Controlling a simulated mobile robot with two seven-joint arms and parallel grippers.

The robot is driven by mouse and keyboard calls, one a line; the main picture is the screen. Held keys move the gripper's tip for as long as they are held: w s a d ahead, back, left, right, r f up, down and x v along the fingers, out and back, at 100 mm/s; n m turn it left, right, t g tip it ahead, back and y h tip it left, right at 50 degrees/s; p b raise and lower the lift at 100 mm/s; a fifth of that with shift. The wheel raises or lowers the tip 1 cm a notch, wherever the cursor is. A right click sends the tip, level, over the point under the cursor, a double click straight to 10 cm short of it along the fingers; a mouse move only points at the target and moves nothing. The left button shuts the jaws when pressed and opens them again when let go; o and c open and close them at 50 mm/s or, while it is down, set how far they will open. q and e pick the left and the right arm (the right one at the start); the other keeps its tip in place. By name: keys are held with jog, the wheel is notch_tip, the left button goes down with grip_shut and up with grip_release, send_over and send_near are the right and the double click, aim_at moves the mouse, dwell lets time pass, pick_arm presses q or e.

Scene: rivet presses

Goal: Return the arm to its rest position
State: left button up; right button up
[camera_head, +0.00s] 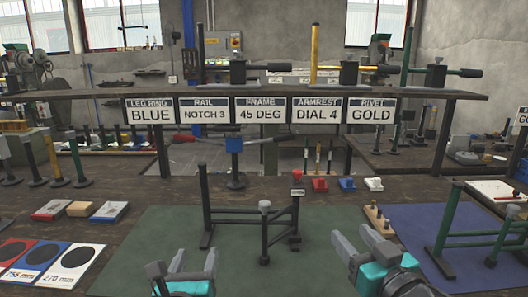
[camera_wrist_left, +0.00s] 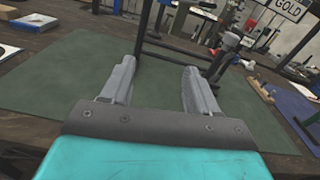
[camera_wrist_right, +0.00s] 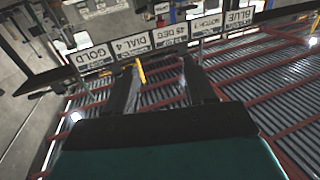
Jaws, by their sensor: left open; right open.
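My left gripper (camera_head: 194,262) is at the lower middle of the head view, over the front part of the green mat (camera_head: 148,232). Its two grey fingers are apart with nothing between them; the left wrist view shows the same gap (camera_wrist_left: 160,85). My right gripper (camera_head: 358,243) is further right, near the mat's right side, also open and empty. In the right wrist view its fingers (camera_wrist_right: 160,82) are spread, with upside-down signs and ceiling behind them. A dark frame (camera_head: 232,223) stands on the mat beyond both grippers, apart from them.
A sign board (camera_head: 260,109) hangs under a shelf (camera_head: 150,92) across the back. A green frame (camera_head: 448,228) stands on the blue mat (camera_head: 405,222) at the right. Colour cards (camera_head: 72,257) lie at the left. Small red, blue and white blocks (camera_head: 347,185) sit behind the green mat.

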pick_arm(q)
jog(key=s+a+f+n+g+h, duration=0.1)
jog(key=s+f+n+g, duration=0.35)
jog(key=f+n, duration=0.7)
jog(key=s+a+f+n+g, duration=0.1)
jog(key=s+f+n, duration=0.4)
jog(key=s+n, duration=0.3)
jog(key=s+a+f+n+g+h, duration=0.1)
jog(key=s+f+n, duration=0.5)
jog(key=n, duration=0.6)
jog(key=shift+s+a+n, duration=0.35)
jog(key=shift+s+a, duration=0.4)
jog(key=shift+s, duration=0.15)
pick_arm(e)
jog(key=s+f+g+h, duration=0.1)
jog(key=s+f+g, duration=0.1)
jog(key=s+f, duration=0.4)
jog(key=s+f+g, duration=0.2)
jog(key=s+f, duration=0.4)
jog(key=f, duration=0.7)
jog(key=s+f+g+h, duration=0.1)
jog(key=s+f+g, duration=0.1)
jog(key=s+f, duration=0.4)
notch_tip(320, 180, down, 4)
jog(key=shift+s+d+m+g+h, duration=0.3)
pick_arm(q)
jog(key=shift+g, duration=0.25)
